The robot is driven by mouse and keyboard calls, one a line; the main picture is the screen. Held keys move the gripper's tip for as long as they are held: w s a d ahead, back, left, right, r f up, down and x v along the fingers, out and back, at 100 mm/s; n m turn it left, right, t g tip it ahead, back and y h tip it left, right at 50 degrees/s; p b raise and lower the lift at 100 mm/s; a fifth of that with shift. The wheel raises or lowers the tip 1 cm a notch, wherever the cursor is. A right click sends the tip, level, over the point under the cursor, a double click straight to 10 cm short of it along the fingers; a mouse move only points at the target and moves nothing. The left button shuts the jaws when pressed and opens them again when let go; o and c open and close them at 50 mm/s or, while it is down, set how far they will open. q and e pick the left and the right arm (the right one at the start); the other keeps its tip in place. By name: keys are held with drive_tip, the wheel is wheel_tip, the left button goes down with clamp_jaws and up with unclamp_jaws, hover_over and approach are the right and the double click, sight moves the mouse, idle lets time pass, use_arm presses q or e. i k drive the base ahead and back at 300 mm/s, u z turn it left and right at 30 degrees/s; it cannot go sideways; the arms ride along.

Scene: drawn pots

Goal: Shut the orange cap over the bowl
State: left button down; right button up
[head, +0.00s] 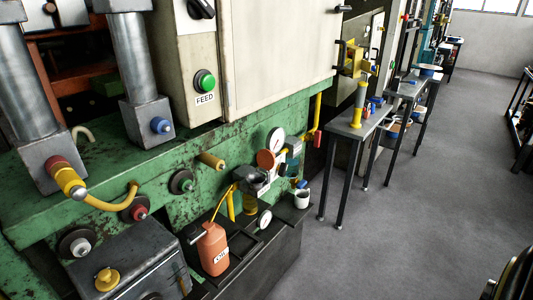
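An orange round cap (265,159) stands tilted up on the front of the green machine, just below a white dial gauge (275,138). Its flat face shows. A dark grey rounded part (247,179), which may be the bowl, sits just below and left of the cap. The cap is apart from its top, so it looks open. The hinge is too small to make out. Neither of my grippers is in view.
An orange oil can (212,248) with a thin spout, a second gauge (264,219) and a white cup (301,198) stand on the dark ledge below. Yellow pipes (317,115) run close by at right. Grey floor (420,200) is free at right.

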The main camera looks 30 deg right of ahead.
sight(265, 158)
drive_tip(key=u, duration=3.35)
drive_tip(key=k, duration=2.65)
drive_tip(key=z, duration=2.25)
